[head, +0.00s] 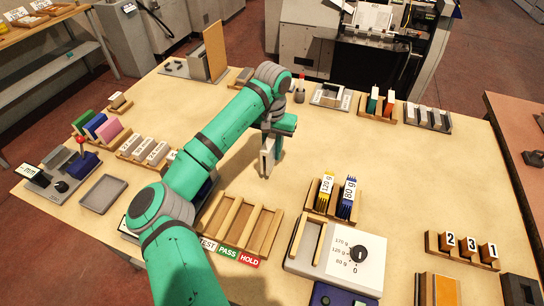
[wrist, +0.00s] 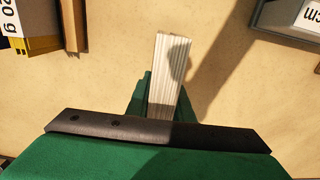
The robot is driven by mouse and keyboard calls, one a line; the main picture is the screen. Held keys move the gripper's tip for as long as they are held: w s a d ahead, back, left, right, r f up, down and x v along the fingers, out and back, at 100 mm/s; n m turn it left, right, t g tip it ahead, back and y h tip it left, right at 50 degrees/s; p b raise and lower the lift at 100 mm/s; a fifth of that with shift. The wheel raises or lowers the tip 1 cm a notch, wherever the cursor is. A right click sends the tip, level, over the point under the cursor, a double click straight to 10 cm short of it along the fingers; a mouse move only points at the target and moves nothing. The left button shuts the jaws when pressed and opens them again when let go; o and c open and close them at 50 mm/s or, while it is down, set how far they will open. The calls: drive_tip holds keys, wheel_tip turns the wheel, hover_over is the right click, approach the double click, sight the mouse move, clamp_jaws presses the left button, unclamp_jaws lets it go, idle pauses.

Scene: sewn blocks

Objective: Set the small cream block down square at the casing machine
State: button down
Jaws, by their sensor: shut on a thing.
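My green gripper (head: 268,150) is shut on the small cream block (head: 267,166), which hangs upright below it over the middle of the table. In the wrist view the cream block (wrist: 171,75) shows its ridged, page-like edge between the fingers (wrist: 162,100). Bare tabletop lies around it; whether the block touches the table is hard to tell. No label names the casing machine. A grey device with an upright brown board (head: 214,51) stands at the table's far left, and a large grey machine (head: 370,40) stands behind the table; I cannot tell which it is.
A wooden rack with slots (head: 238,222) is at the front, marked TEST, PASS and HOLD. A holder with 120 g and 80 g items (head: 338,196) and a dial scale (head: 340,255) are to its right. The table right of my gripper is clear.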

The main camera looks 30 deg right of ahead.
sight(273, 157)
drive_tip(key=shift+w+f, duration=0.3)
drive_tip(key=shift+s+d+f, duration=0.1)
drive_tip(key=shift+s+f, duration=0.1)
drive_tip(key=shift+f, duration=1.25)
drive_tip(key=shift+f, duration=0.1)
drive_tip(key=c, duration=1.6)
unclamp_jaws()
drive_tip(key=shift+o, duration=0.2)
